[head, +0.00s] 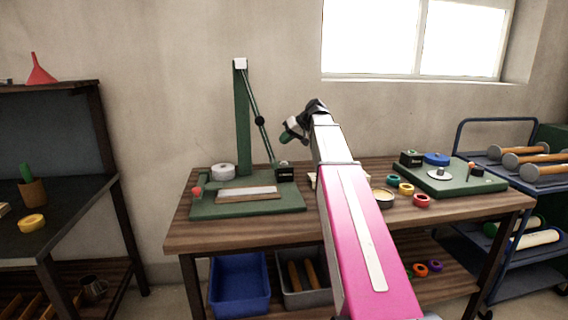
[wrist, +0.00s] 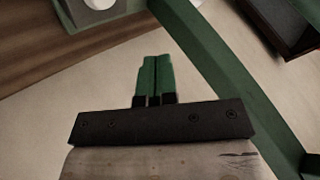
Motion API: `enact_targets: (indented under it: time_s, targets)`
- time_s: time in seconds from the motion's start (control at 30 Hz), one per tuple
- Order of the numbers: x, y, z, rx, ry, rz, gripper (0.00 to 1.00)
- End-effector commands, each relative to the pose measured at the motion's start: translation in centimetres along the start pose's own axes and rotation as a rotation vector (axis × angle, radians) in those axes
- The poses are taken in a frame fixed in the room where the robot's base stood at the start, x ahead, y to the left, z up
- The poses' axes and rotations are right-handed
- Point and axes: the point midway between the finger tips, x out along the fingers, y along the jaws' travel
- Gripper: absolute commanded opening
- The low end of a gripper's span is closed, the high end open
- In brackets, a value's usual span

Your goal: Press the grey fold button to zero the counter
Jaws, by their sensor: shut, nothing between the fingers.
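My gripper (head: 290,134) is raised above the back of the wooden table, right of the green post. In the wrist view its two green fingers (wrist: 156,60) are shut together with nothing between them. A pale grey round button (head: 222,171) stands at the back left of the left green base. My gripper touches none of these.
The green post (head: 242,120) and its slanting rod rise close to the left of my gripper. Several coloured rings (head: 406,189) lie right of my arm. The right board (head: 460,182) carries a blue disc (head: 437,159). A blue cart (head: 500,160) stands at right.

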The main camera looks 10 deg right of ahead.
Motion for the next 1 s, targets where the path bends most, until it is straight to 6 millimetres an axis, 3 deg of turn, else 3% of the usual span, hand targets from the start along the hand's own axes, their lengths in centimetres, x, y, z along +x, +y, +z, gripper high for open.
enact_targets:
  time_s: [0.4, 1.0]
  targets:
    - [3.3, 2.4, 2.4, 0.001, -0.001, 0.000, 0.00]
    - [3.9, 2.9, 2.8, 0.000, 0.000, 0.000, 0.00]
